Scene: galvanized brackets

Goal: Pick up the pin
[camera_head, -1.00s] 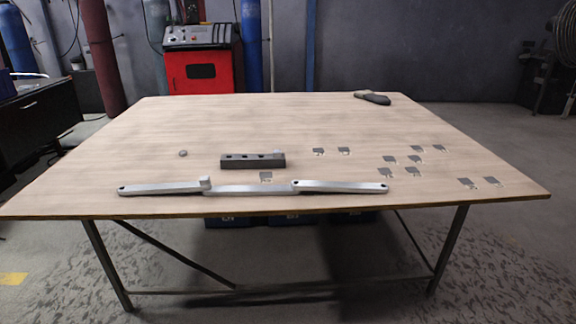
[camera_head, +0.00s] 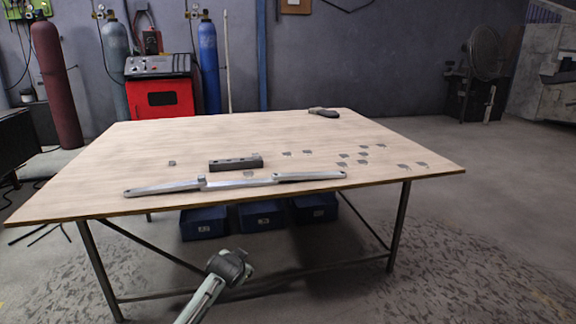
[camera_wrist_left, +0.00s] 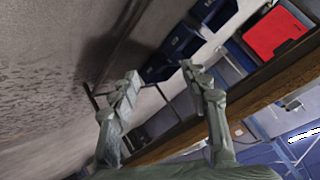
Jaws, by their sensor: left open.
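No pin can be told for certain. A small grey piece (camera_head: 172,163) lies alone on the left part of the table, too small to identify. A dark block with holes (camera_head: 236,164) lies mid-table, with a small light piece (camera_head: 255,155) at its right end; I cannot tell whether that piece is in it or behind it. My left gripper (camera_head: 230,265) is in front of the table, below its front edge and apart from everything on top. In the left wrist view its two fingers (camera_wrist_left: 160,75) are apart and empty. My right gripper is not in view.
The wooden table (camera_head: 120,160) carries a long silver bar assembly (camera_head: 235,184) near its front edge, several small brackets (camera_head: 364,154) at right, and a dark object (camera_head: 323,112) at the back. Blue bins (camera_head: 262,215) sit beneath. A red machine (camera_head: 160,97) stands behind.

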